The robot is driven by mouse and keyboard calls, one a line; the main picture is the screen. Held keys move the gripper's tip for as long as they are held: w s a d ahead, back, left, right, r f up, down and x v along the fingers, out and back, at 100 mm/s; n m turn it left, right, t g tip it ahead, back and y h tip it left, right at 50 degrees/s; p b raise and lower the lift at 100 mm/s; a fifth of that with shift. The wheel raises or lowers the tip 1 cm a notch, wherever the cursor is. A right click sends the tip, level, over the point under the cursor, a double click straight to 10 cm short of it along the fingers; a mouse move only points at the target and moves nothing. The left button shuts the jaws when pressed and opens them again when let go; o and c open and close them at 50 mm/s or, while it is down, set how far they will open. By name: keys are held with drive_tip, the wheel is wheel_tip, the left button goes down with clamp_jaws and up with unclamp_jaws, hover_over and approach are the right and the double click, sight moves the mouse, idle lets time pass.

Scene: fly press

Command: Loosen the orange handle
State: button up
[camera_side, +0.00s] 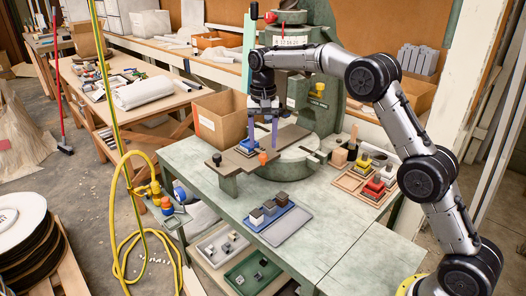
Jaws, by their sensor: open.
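The small orange handle (262,158) stands at the front edge of the press bed, on the fly press (327,115). My gripper (262,140) points down just above it, its two purple-blue fingers spread apart. The fingertips look close above and behind the handle; I cannot tell whether they touch it. A blue block-like part (250,145) sits by the left finger on the brown plate (236,162). Nothing shows between the fingers.
A cardboard box (219,118) stands behind left of the press. On the green table (325,235), a blue tray with blocks (267,213) lies in front and a wooden tray of coloured blocks (364,180) at right. The table's front right is clear.

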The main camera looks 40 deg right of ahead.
sight(263, 155)
drive_tip(key=shift+f, duration=2.1)
clamp_jaws()
